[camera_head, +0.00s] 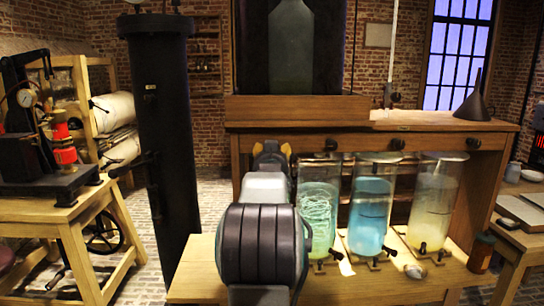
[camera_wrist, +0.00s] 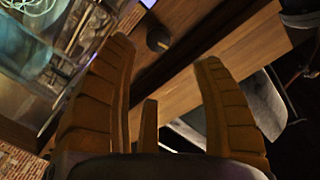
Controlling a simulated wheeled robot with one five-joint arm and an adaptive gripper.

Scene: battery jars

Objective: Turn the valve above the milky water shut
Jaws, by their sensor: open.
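Three glass jars stand in a row: the left jar (camera_head: 318,210) holds pale green water with whitish swirls, the middle jar (camera_head: 369,212) blue water, the right jar (camera_head: 433,208) cloudy, pale yellowish water. Dark round knobs sit on the wooden rail above them: a left knob (camera_head: 331,145), a middle knob (camera_head: 397,144) and a right knob (camera_head: 473,143). My gripper (camera_head: 271,150) is raised left of the jars. In the wrist view my gripper (camera_wrist: 164,55) is open and empty; a dark round knob (camera_wrist: 158,40) shows beyond its fingertips, on wood. I cannot tell which knob this is.
The jars stand on a low wooden bench (camera_head: 400,283), with small dark taps at their bases. A brown jar (camera_head: 480,253) stands at its right end. A funnel (camera_head: 475,98) rests on the cabinet top. A tall black column (camera_head: 172,150) stands left of my arm.

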